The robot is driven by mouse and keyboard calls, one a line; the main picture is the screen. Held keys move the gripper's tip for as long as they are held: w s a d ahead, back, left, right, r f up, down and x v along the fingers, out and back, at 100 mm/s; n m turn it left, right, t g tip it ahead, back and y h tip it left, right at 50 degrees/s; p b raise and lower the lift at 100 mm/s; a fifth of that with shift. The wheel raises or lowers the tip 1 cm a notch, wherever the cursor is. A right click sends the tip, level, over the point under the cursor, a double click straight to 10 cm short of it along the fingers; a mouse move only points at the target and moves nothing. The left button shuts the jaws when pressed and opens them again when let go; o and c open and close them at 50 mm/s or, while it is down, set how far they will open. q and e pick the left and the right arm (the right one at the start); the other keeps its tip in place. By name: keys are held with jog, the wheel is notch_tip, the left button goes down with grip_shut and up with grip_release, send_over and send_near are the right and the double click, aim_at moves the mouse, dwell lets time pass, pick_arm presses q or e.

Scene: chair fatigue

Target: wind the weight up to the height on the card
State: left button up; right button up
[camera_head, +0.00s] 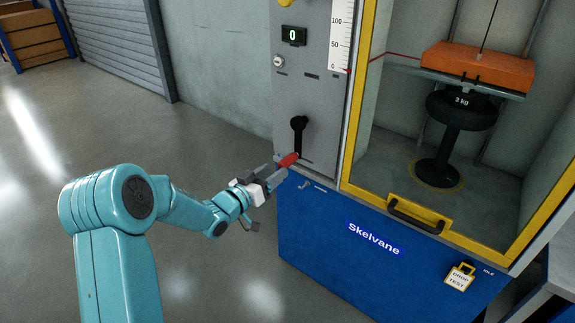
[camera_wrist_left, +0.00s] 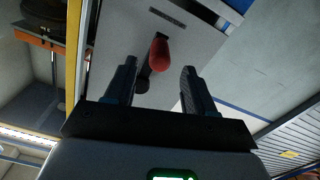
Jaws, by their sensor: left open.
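The crank on the grey panel has a black arm (camera_head: 298,138) and a red handle (camera_head: 288,160), its arm hanging down. My left gripper (camera_head: 279,172) is at the handle, open. In the left wrist view the red handle (camera_wrist_left: 160,52) shows between the two spread fingers (camera_wrist_left: 159,72), near their tips; I cannot tell whether they touch it. My right gripper is out of view.
The green display (camera_head: 294,36) shows 0. A white scale (camera_head: 341,35) with a red pointer near its bottom stands beside the window. The yellow door frame (camera_head: 356,100) with a black handle (camera_head: 418,216) is right of the crank. Open floor lies left.

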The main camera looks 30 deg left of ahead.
aim_at(287, 162)
pick_arm(q)
jog(key=w, duration=0.4)
jog(key=w+b, duration=0.1)
jog(key=w, duration=0.2)
jog(key=shift+d, duration=0.3)
grip_shut()
